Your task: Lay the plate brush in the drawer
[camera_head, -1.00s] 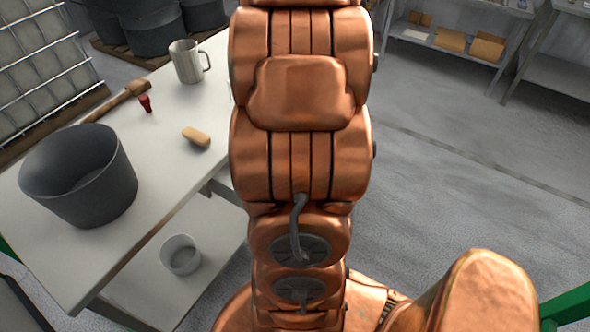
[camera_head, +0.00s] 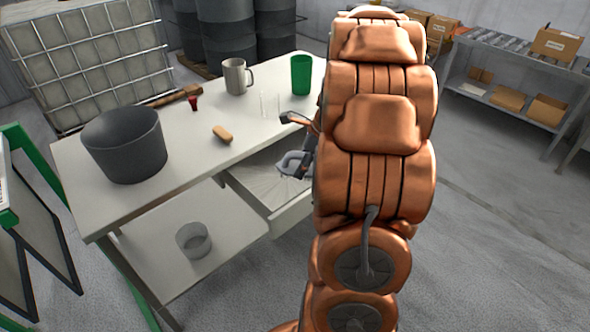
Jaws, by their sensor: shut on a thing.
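My gripper (camera_head: 294,166) is small and partly hidden behind my arm. It is over the open drawer (camera_head: 296,213) under the table's right part. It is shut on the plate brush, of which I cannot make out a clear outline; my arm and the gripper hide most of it. The drawer is pale and pulled out, and the part of its inside that I see looks empty. I cannot tell whether the brush touches the drawer floor.
On the white table (camera_head: 185,158) stand a dark bucket (camera_head: 125,146), a grey mug (camera_head: 236,78), a green cup (camera_head: 301,75), a tan block (camera_head: 222,134), a small red item (camera_head: 193,103) and a wooden-handled tool (camera_head: 180,96). A grey pot (camera_head: 193,240) is on the lower shelf.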

